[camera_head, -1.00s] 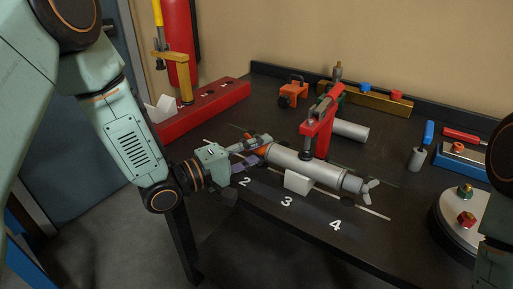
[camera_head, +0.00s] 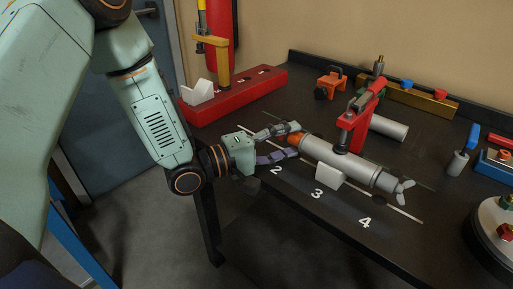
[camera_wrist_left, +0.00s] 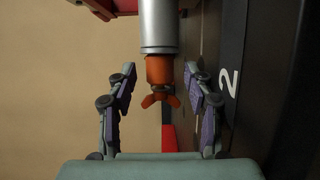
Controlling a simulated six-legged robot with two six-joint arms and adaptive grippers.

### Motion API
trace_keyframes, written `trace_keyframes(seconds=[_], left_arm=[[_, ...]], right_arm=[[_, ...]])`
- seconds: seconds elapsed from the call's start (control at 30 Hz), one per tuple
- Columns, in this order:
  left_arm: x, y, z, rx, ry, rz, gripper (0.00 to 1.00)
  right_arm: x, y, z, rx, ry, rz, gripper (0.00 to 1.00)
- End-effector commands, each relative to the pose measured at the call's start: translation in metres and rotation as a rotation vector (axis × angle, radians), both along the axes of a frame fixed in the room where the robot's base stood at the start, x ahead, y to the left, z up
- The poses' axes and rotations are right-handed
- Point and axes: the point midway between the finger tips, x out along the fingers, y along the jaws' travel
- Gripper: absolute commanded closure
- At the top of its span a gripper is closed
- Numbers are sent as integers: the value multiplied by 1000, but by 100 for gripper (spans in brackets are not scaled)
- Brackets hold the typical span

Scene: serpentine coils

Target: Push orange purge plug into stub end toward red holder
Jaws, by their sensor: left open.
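The orange purge plug (camera_wrist_left: 160,71), with a wing nut on its outer end, is at the near end of the grey metal pipe stub (camera_wrist_left: 158,28) in the left wrist view. In the head view the plug (camera_head: 295,138) shows at the left end of the pipe (camera_head: 345,164). My left gripper (camera_head: 283,142) is open, its fingers either side of the plug. The wrist view shows gaps between the plug and both fingers (camera_wrist_left: 160,84). The red holder could be the red clamp (camera_head: 357,122) over the pipe or the long red block (camera_head: 235,95) behind the gripper. My right gripper is out of view.
A white block (camera_head: 330,181) stands against the pipe's front, and a wing-ended fitting (camera_head: 404,187) is at its right end. An orange clamp (camera_head: 331,83) and a second cylinder (camera_head: 388,127) lie behind. The front table strip with painted numbers is clear.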

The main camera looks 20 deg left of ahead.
Motion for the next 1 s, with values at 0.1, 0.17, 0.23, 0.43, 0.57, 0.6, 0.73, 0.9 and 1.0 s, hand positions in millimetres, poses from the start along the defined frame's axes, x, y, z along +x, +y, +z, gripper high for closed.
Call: trace_keyframes(seconds=[0.1, 0.17, 0.23, 0.43, 0.57, 0.6, 0.73, 0.9, 1.0], left_arm=[[-11, 11, 0, -5, 3, 5, 45], [-15, 15, 0, -5, 5, 6, 45], [-21, 20, 0, -4, 3, 5, 45], [-34, 33, 0, -5, 2, 5, 45], [-43, 40, 0, -6, 1, 4, 45], [-45, 42, 1, -6, 1, 4, 45], [-51, 49, 1, -6, 1, 5, 45], [-60, 56, 1, -6, -2, 5, 45], [-64, 61, 1, -5, 1, 5, 45]], right_arm=[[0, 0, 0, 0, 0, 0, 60], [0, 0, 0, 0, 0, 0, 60], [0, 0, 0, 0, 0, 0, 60], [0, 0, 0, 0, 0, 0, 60], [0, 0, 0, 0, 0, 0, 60], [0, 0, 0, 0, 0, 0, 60], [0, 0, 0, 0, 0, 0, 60], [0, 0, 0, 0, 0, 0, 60], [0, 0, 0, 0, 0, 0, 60]])
